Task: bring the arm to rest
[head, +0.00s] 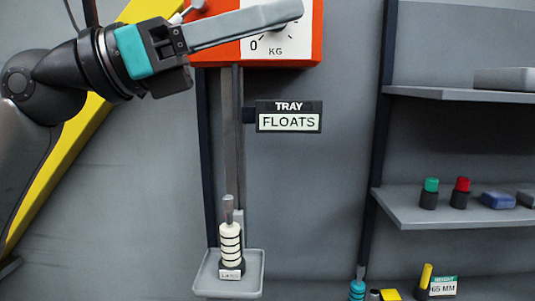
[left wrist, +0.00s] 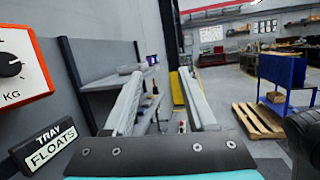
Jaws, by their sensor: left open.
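My left arm comes in from the upper left of the head view. Its gripper (head: 287,12), with a teal band, points right in front of the orange scale box with the KG dial (head: 308,48). In the left wrist view the two long grey fingers of the gripper (left wrist: 160,76) stand well apart, with nothing between them. My right gripper does not show.
Below the scale, a grey tray (head: 207,284) holds a white, black-ringed float stack (head: 230,240). A TRAY FLOATS sign (head: 289,116) is beside the post. Shelves (head: 420,207) with small parts are at right. A wooden pallet (left wrist: 258,121) shows in the left wrist view.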

